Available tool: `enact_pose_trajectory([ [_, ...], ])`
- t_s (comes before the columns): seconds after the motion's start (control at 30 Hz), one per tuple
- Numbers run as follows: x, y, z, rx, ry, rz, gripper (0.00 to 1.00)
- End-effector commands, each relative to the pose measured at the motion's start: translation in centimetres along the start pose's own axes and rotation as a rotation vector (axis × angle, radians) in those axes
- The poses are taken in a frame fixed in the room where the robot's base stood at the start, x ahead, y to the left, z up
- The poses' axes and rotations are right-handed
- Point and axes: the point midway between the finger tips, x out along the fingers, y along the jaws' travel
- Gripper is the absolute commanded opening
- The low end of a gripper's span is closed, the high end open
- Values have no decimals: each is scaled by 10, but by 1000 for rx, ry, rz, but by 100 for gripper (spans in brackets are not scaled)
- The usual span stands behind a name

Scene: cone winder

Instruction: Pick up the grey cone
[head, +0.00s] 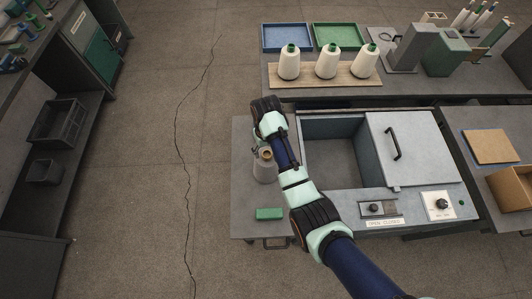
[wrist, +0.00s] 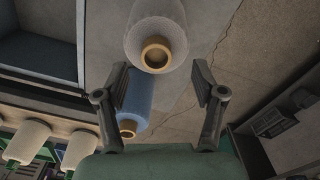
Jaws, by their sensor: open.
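The grey cone (head: 264,168) stands upright on the grey side table, left of the open basin, with a tan top. In the wrist view the grey cone (wrist: 157,32) is at the top centre, its tan tip facing the camera, just beyond my fingertips. My gripper (wrist: 160,78) is open and empty, its two fingers apart. A blue cone (wrist: 137,95) shows between the fingers, near the left one and partly covered by it. In the head view my arm hides the blue cone and most of my gripper.
The side table (head: 246,200) also holds a green block (head: 269,213). The open basin (head: 330,160) with a handled lid (head: 420,150) lies right of my arm. Behind, several white cones stand on a wooden board (head: 300,82), near blue (head: 287,37) and green (head: 338,35) trays.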

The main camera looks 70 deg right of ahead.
Motion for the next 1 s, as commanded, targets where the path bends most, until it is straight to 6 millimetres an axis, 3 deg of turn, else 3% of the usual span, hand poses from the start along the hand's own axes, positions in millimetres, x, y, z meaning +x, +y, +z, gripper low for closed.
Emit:
enact_pose_trajectory([
  [0.23,42,4,-3,0,-3,0,69],
  [0.5,45,4,-3,0,0,0,67],
  [0.9,45,4,-3,0,0,0,1],
  [1.0,45,4,-3,0,0,0,0],
])
